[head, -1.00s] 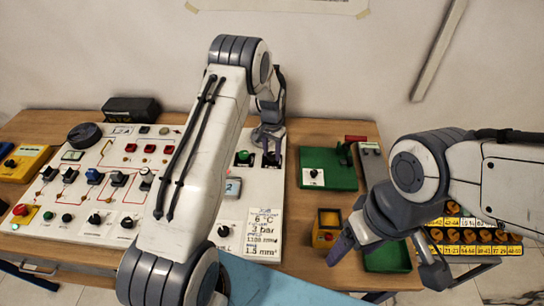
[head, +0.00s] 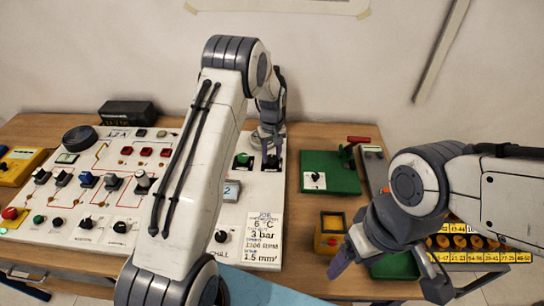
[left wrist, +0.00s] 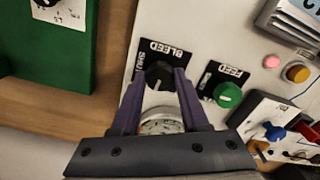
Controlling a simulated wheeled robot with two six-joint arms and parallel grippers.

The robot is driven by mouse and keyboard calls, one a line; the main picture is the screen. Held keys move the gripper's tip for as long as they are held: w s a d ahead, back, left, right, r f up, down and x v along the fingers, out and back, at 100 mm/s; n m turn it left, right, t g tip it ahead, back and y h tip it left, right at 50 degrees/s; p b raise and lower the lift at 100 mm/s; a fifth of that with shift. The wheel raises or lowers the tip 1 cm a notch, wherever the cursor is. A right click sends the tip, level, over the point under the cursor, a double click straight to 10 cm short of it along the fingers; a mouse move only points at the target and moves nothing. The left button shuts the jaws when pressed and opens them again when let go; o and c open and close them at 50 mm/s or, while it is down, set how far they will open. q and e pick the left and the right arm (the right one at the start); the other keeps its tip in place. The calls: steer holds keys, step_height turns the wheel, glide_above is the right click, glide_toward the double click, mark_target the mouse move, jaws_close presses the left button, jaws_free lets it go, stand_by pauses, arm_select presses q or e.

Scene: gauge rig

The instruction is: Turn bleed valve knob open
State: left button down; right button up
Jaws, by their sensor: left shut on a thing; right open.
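The bleed valve knob (left wrist: 158,75) is black and sits on a black plate marked BLEED, with SHUT lettering at its side. In the left wrist view my left gripper (left wrist: 155,82) has its purple fingers on both sides of this knob and is shut on it. In the head view my left gripper (head: 271,148) reaches down to the black bleed plate (head: 272,164) at the panel's right edge; the fingers largely hide the knob there. I cannot tell exactly where its pointer stands. My right gripper (head: 390,270) is open and empty at the front right.
The green feed knob (left wrist: 228,95) sits beside the bleed knob. A round gauge (left wrist: 160,122) lies partly behind my fingers. A green board (head: 330,185) stands right of the panel, with a yellow box (head: 329,242) nearer me. My left arm hides the panel's middle.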

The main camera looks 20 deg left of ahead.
mark_target(272, 157)
arm_select(q)
steer(key=shift+n, duration=0.5)
steer(key=shift+c, duration=2)
jaws_free()
step_height(272, 157, up, 11)
steer(key=b, duration=0.2)
steer(key=shift+f+b, duration=0.2)
steer(key=shift+b, duration=0.1)
